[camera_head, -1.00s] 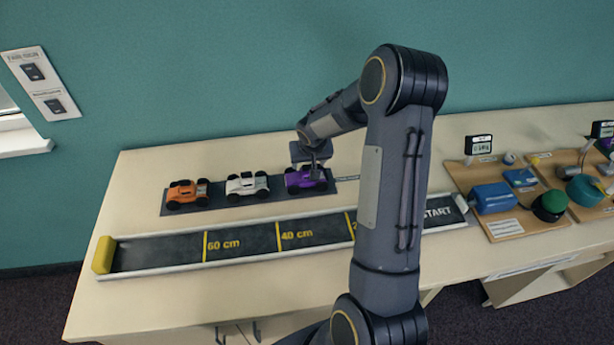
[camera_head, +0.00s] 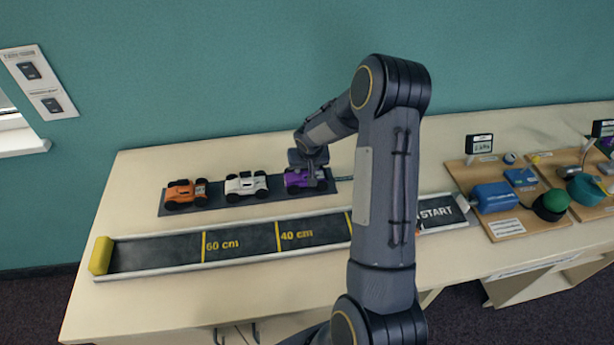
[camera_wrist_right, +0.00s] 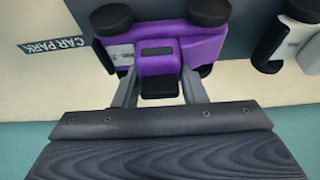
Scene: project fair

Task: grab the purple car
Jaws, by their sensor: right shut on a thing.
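The purple car (camera_head: 298,178) sits at the right end of the dark car park strip (camera_head: 220,199), beside the white car (camera_head: 246,186) and the orange car (camera_head: 185,194). My right gripper (camera_head: 313,180) is down over the purple car and partly covers it. In the right wrist view, the two fingers of the gripper (camera_wrist_right: 160,88) are closed on either side of the narrow end of the purple car (camera_wrist_right: 170,45). I cannot tell whether the car is clear of the strip. My left gripper is not in view.
A track (camera_head: 240,244) with distance marks runs in front of the cars, with a yellow end block (camera_head: 101,255). My right arm hides part of the track.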

